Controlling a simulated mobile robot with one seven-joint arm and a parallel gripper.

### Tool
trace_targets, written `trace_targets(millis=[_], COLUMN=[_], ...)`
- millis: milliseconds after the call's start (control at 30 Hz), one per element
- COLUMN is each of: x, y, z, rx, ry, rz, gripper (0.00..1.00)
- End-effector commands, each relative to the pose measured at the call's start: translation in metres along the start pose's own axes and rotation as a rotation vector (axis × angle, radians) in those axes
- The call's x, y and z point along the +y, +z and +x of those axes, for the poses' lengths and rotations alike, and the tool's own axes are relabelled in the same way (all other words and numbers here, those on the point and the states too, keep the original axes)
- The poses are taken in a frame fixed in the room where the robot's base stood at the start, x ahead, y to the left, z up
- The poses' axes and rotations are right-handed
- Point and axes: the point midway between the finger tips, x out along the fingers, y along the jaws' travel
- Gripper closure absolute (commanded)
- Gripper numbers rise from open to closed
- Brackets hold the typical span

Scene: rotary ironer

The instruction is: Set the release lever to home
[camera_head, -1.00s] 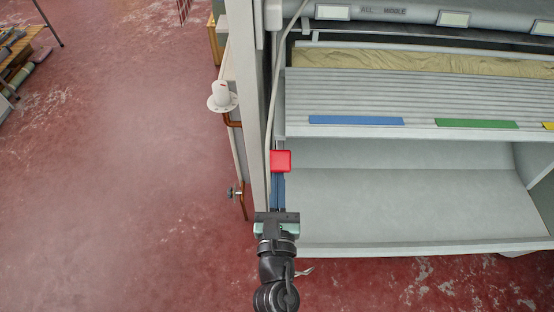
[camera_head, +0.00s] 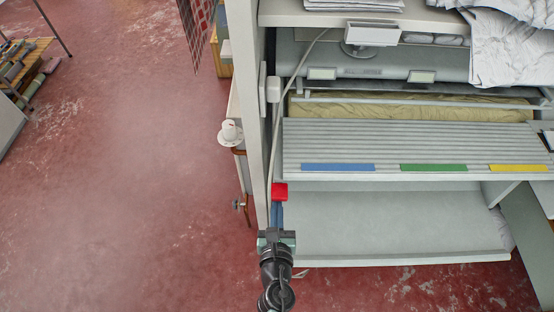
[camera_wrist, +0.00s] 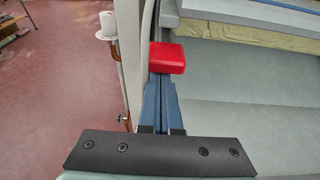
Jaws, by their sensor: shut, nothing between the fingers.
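A red block (camera_head: 280,191), which looks like the release lever's knob, sits at the left end of the ironer, beside the pale upright post. It also shows in the wrist view (camera_wrist: 167,58). My gripper (camera_head: 277,206) is shut, with its two blue fingers pressed together. In the wrist view the fingers (camera_wrist: 162,78) reach up to the red block's near side. Their tips are at or just under it; I cannot tell whether they touch. Nothing shows between the fingers. The rest of the lever is hidden, and no home mark is visible.
The grey ironer shelf (camera_head: 400,225) lies right of my gripper, below a slatted board (camera_head: 400,143) with coloured strips. A pale post (camera_head: 254,120) and a white round fitting (camera_head: 230,134) stand to the left. The red floor further left is open.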

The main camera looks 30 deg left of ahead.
Motion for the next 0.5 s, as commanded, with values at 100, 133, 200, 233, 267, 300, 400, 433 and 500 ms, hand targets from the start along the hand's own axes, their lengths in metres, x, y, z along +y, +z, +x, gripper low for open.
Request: trace_targets(millis=[100,133,200,233,267,300,400,433,500], x=[0.0,0.0001,0.0001,0.0001,0.0002,0.0002,0.0003,0.0002,0.0002], y=[0.0024,0.0028,0.0037,0.0041,0.0046,0.0051,0.0063,0.0066,0.0073], z=[-0.0014,-0.0017,-0.0021,-0.0022,-0.0023,-0.0024,-0.0025,-0.0025,-0.0024], rx=[0.001,0.001,0.0,0.0,0.0,-0.001,-0.002,-0.002,-0.004], ry=[0.0,0.0,0.0,0.0,0.0,0.0,0.001,0.001,0.001], rz=[0.0,-0.001,-0.001,-0.001,-0.001,-0.001,0.0,0.0,0.0], gripper=[1.0,1.0,1.0,1.0,1.0,1.0,1.0,1.0,1.0])
